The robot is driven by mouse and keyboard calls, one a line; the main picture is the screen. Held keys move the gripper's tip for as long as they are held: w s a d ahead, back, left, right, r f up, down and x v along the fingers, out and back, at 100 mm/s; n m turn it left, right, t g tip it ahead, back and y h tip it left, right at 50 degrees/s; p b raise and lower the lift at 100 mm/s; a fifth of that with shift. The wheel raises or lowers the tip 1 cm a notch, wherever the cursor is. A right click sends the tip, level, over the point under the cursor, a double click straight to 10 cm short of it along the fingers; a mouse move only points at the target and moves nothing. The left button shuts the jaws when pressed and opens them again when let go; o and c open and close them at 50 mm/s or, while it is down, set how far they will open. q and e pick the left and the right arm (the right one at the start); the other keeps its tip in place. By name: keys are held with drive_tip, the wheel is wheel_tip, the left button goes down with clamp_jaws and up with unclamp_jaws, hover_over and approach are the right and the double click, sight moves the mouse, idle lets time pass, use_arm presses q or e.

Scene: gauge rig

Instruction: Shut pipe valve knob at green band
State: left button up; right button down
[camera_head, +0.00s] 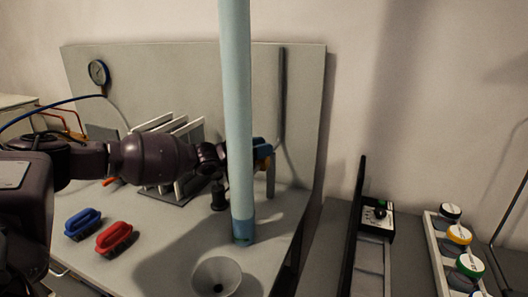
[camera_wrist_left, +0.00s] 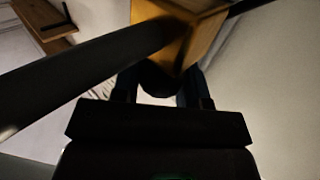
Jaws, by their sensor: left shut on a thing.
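My left gripper (camera_wrist_left: 160,95) is shut on a dark rounded part, seemingly the valve knob (camera_wrist_left: 160,80), just under a brass-coloured block (camera_wrist_left: 185,30) in the left wrist view. A dark pipe or bar (camera_wrist_left: 80,80) crosses beside it. In the head view my left arm comes in from the left and passes behind a pale blue column. A small yellow and blue part (camera_head: 263,153) shows just right of the column, next to a dark upright pipe (camera_head: 282,95). The column hides most of the gripper. I cannot make out a green band at the knob.
The pale blue column (camera_head: 237,110) stands in front, with a darker blue foot. A blue brush (camera_head: 83,223), a red brush (camera_head: 114,238), a funnel (camera_head: 217,277) and a rack (camera_head: 180,190) are on the bench. A gauge (camera_head: 98,72) is on the backboard. Jars stand at right.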

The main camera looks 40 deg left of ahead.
use_arm(q)
drive_tip(key=shift+w+f+h+b, duration=0.1)
drive_tip(key=shift+f+h+b, duration=0.1)
drive_tip(key=shift+h+b, duration=0.1)
drive_tip(key=shift+r+m+g+h+b, duration=0.25)
drive_tip(key=shift+m+g+h+b, duration=0.05)
drive_tip(key=o, duration=0.9)
drive_tip(key=shift+o, duration=0.2)
use_arm(e)
drive_tip(key=shift+w+f, duration=0.35)
drive_tip(key=shift+f, duration=0.05)
use_arm(q)
drive_tip(key=p+v, duration=0.3)
drive_tip(key=v, duration=0.8)
use_arm(e)
wheel_tip(320, 180, up, 2)
drive_tip(key=shift+w+a+r, duration=0.1)
drive_tip(key=shift+w+r, duration=0.05)
